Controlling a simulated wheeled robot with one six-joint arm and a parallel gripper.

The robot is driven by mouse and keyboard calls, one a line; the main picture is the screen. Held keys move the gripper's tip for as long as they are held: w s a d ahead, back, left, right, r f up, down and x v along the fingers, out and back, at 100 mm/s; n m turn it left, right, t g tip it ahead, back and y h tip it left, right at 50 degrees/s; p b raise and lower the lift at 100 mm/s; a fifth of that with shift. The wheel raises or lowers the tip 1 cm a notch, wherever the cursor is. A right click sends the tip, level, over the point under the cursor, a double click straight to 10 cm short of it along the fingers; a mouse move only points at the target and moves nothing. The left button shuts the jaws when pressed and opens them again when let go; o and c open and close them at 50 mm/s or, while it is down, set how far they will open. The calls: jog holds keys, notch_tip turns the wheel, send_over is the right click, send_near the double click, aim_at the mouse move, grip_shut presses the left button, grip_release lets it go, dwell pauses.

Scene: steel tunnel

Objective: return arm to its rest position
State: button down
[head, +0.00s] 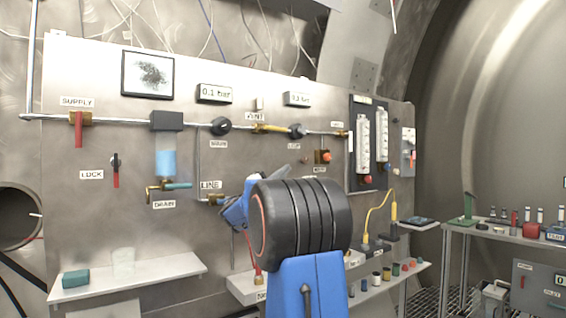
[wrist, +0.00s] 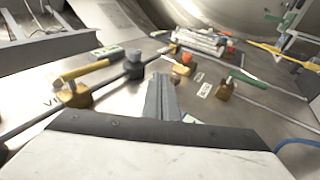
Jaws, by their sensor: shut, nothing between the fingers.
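My arm stands in front of the steel panel (head: 100,215) in the head view, its blue links and black joint covering the lower middle of it. In that view I cannot make out my fingertips. In the wrist view my gripper (wrist: 163,98) is shut and empty, its grey fingers together and pointing at the panel. A yellow-handled brass valve (wrist: 75,88) is left of the fingers and an orange knob (wrist: 182,66) is beyond them. A green-handled valve (wrist: 228,88) is to the right. The fingers appear apart from these fittings, but the exact gap is unclear.
Another shelf (head: 385,293) holds several small coloured items at lower right. A side table (head: 500,233) stands at far right. A pipe (head: 60,118) with valves crosses the panel.

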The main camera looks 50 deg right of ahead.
jog(key=shift+s+a+f, duration=0.1)
jog(key=shift+f, duration=0.6)
jog(key=s+a+f+m+t+y, duration=0.1)
jog(key=s+a+f+y, duration=0.5)
jog(key=s+a+f, duration=0.35)
jog(key=s+a+f+m+y, duration=0.1)
jog(key=s+a+f+y, duration=0.55)
jog(key=a+f, duration=0.5)
jog(key=s+a+f+t+y, duration=0.1)
jog(key=s+a+f+y, duration=0.2)
jog(key=a+f, duration=0.4)
jog(key=s+a+f+t+y, duration=0.1)
jog(key=s+a+f+y, duration=0.3)
jog(key=a, duration=0.7)
jog(key=s+a+f+t+y, duration=0.1)
jog(key=s+a+f+y, duration=0.3)
jog(key=a+f, duration=0.6)
jog(key=s, duration=0.2)
jog(key=shift+s+n+t, duration=0.35)
jog(key=shift+n+t, duration=0.05)
jog(key=shift+d+y, duration=0.15)
jog(key=shift+y, duration=0.1)
